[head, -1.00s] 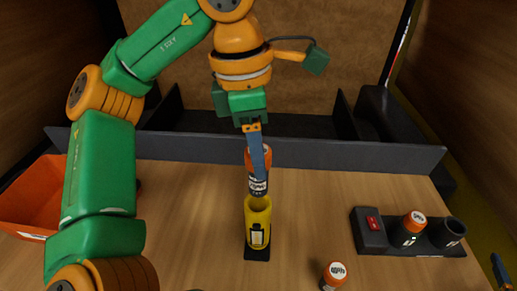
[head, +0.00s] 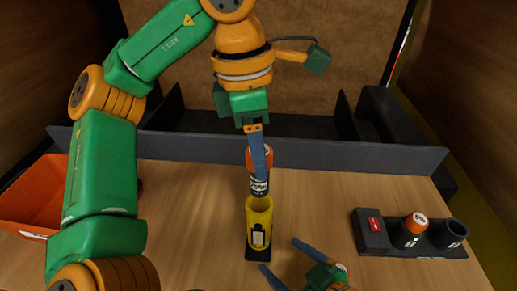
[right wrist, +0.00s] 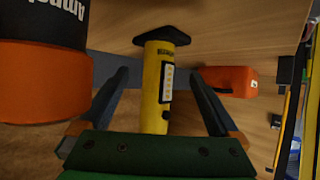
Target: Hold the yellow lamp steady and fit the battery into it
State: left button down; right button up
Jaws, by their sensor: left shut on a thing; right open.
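The yellow lamp (head: 258,232) stands upright on its black foot, its open end up, in the head view. My left gripper (head: 261,165) is shut on an orange and black battery (head: 259,186), held upright right above the lamp's mouth. I cannot tell whether its lower end has entered. My right gripper (head: 279,254) is open in front of the lamp, fingers pointing at it and not closed on it. In the right wrist view, the lamp (right wrist: 157,85) appears upside down between the open fingers (right wrist: 160,76).
A loose battery (head: 342,268) is mostly hidden behind my right gripper; a large orange and black one fills the left of the wrist view (right wrist: 40,85). A black charger (head: 373,236) at right holds a battery (head: 413,225) beside an empty socket (head: 452,232). An orange bin (head: 35,200) stands left.

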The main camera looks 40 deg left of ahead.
aim_at(266, 242)
jog(key=x, duration=0.9)
jog(key=shift+w+a, duration=0.15)
jog(key=c, duration=1)
pick_arm(q)
jog(key=shift+f, duration=1.6)
jog(key=shift+f, duration=3.7)
jog(key=shift+c, duration=1.1)
grip_release()
jog(key=r, duration=0.8)
jog(key=a+r, duration=0.1)
jog(key=r, duration=0.3)
jog(key=shift+s, duration=0.4)
